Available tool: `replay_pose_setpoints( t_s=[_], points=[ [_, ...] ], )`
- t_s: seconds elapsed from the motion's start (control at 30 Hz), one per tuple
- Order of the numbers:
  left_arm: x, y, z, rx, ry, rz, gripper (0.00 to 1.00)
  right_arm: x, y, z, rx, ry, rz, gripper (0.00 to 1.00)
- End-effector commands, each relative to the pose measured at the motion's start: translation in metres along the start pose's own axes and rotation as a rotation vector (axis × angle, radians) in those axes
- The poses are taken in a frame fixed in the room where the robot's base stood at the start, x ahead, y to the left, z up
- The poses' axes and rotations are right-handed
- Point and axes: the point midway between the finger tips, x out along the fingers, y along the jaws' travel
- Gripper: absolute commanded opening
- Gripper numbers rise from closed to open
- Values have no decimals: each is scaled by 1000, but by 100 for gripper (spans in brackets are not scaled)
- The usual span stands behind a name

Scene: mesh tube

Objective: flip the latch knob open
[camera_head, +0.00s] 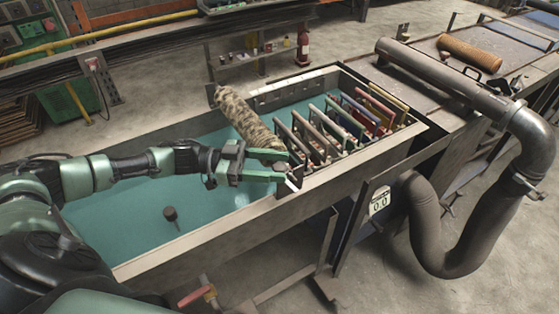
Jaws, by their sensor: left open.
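My left gripper (284,166) reaches in from the left over the tank, its two green fingers apart. A mottled tan mesh tube (242,116) lies at a slant over the tank, its near end just behind the upper finger; I cannot tell if they touch. A small pale metal piece (292,181) shows at the lower fingertip, by the tank's near rim. It may be the latch knob, but it is too small and partly hidden to be sure. My right gripper is not in view.
The long tank (203,242) holds blue-green liquid, with a small dark knob-like piece (170,213) on the left. Several upright coloured frames (341,122) crowd its right end. A thick grey pipe (440,75) bends down at the right, past a gauge marked 0.0 (379,202).

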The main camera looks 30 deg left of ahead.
Motion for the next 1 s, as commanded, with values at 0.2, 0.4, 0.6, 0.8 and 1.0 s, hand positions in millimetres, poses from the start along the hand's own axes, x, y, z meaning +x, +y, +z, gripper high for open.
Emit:
replay_pose_setpoints(
  t_s=[0.2,0.4,0.6,0.8,1.0],
  points=[
    [12,0,0,-1,0,0,50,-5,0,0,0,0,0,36],
    [12,0,0,-1,-1,0,50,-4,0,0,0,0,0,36],
    [12,0,0,-1,-1,0,0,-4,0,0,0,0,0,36],
    [13,-2,4,5,6,46,0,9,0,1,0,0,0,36],
    [12,-1,1,3,2,135,0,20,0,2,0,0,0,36]
  ],
)
